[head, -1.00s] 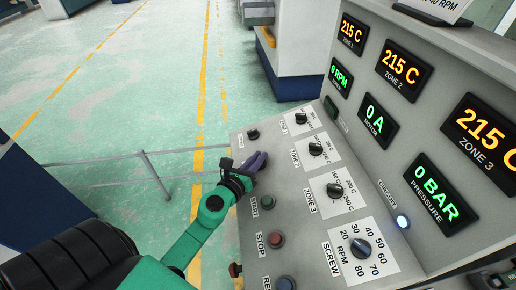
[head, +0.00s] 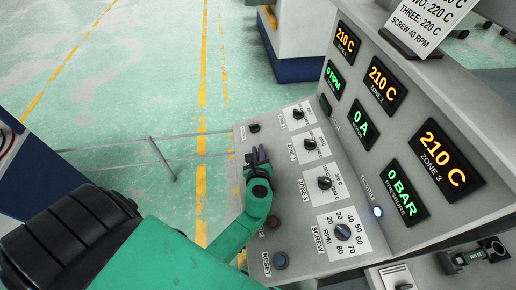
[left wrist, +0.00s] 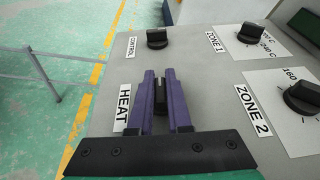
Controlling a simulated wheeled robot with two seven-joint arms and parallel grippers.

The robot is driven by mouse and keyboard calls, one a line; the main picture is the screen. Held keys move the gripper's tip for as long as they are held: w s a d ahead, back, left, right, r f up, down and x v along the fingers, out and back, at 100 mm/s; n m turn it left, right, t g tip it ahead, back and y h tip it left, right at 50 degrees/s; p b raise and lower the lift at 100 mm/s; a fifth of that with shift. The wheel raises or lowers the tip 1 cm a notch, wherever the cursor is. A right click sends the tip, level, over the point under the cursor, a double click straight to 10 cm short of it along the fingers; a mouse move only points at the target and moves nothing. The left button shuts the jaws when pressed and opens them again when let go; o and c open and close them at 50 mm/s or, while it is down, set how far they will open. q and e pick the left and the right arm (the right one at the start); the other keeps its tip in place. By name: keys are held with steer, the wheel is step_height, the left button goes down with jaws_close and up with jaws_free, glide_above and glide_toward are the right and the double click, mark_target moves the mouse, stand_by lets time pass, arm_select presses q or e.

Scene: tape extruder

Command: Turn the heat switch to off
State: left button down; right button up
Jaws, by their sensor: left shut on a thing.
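The heat switch (left wrist: 160,97) is a small black knob beside the HEAT label (left wrist: 123,108) on the sloped grey panel. In the left wrist view it sits between the purple fingers of my left gripper (left wrist: 160,80), which are closed around it. In the head view my left gripper (head: 257,156) covers the heat switch, so its pointer is hidden there. My right gripper does not show in either view.
A control knob (left wrist: 157,38) stands above the heat switch. Zone 1 (head: 298,114), zone 2 (head: 310,144) and zone 3 (head: 324,183) knobs are to the right, with a screw speed knob (head: 342,232) lower. Displays (head: 442,157) read 210 C, 0 RPM and 0 BAR.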

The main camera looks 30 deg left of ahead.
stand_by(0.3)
arm_select(q)
steer(key=c, duration=0.9)
jaws_free()
steer(key=shift+w, duration=0.1)
steer(key=shift+o, duration=0.2)
steer(key=shift+a, duration=0.1)
steer(key=b+v, duration=0.3)
steer(key=v, duration=1.1)
steer(key=shift+d+r, duration=0.15)
steer(key=shift+d, duration=0.05)
